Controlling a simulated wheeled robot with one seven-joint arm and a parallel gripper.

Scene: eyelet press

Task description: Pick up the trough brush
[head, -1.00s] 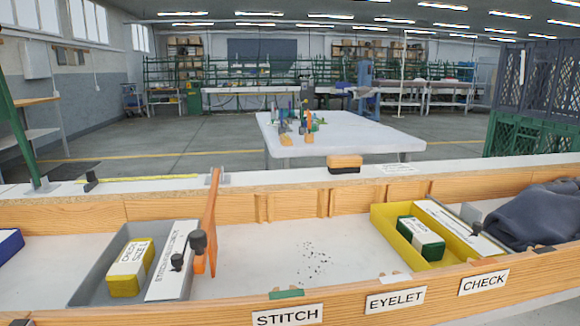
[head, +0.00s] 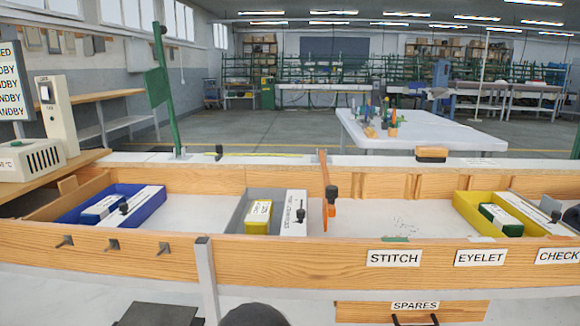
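A block with an orange-tan top and a dark underside, which looks like the trough brush (head: 431,154), lies on the white ledge behind the long wooden trough (head: 130,247), right of centre in the head view. It lies apart from the things inside the trough. Dark specks lie on the trough's white floor (head: 400,218) in front of it. My gripper is not in view, and nothing is seen touching the brush.
The trough holds a blue tray (head: 68,216), a grey tray (head: 237,218), an upright orange divider (head: 326,195) and a yellow tray (head: 466,210). A green post (head: 165,100) rises behind it. A control box (head: 55,115) stands at left. A white table (head: 450,145) stands beyond.

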